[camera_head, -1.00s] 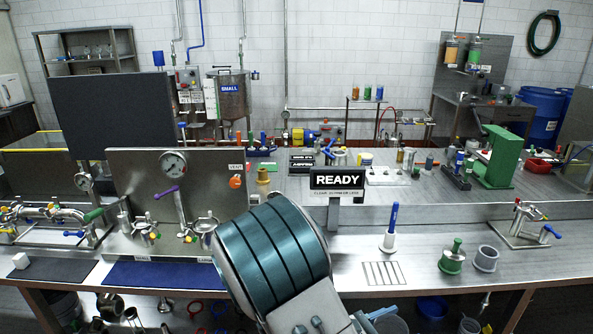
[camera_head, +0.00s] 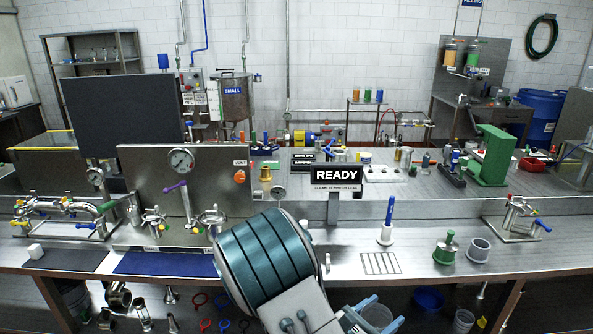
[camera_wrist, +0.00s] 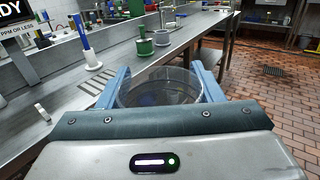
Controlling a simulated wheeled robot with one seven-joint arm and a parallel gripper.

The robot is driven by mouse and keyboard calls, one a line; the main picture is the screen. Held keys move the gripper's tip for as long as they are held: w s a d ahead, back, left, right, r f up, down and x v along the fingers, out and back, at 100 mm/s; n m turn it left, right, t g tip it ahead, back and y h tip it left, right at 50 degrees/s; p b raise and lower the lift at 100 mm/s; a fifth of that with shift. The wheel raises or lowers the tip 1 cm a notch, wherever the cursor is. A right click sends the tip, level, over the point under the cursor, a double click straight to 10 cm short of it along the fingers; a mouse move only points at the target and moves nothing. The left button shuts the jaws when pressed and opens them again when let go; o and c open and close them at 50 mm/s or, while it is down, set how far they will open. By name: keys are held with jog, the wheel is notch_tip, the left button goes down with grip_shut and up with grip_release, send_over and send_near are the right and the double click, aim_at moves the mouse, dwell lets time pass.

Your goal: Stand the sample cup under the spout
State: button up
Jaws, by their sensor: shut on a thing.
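My gripper (camera_wrist: 158,88) is shut on a clear round cup (camera_wrist: 160,92), held between two blue fingers in the wrist view. In the head view the cup (camera_head: 376,315) and fingers show low at the bottom, in front of the bench's front edge and partly hidden by my arm. The cup looks upright and empty. A silver pipe (camera_head: 62,205) with coloured valve handles stands at the left of the bench, and a purple-handled pipe (camera_head: 187,203) stands before a steel panel with a gauge. I cannot tell which one carries the spout. The cup is well to their right.
A READY sign (camera_head: 336,178) rises mid-bench.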

jog(key=w+a+f+n+t+y, duration=0.4)
jog(key=w+f+n+t+y, duration=0.15)
jog(key=w+f, duration=0.3)
notch_tip(320, 180, up, 12)
jog(key=w+n+t+y, duration=0.1)
jog(key=w+n+y, duration=0.1)
jog(key=y, duration=0.2)
jog(key=shift+w+a+f, duration=0.2)
jog(key=shift+w+f, duration=0.05)
jog(key=shift+w, duration=0.05)
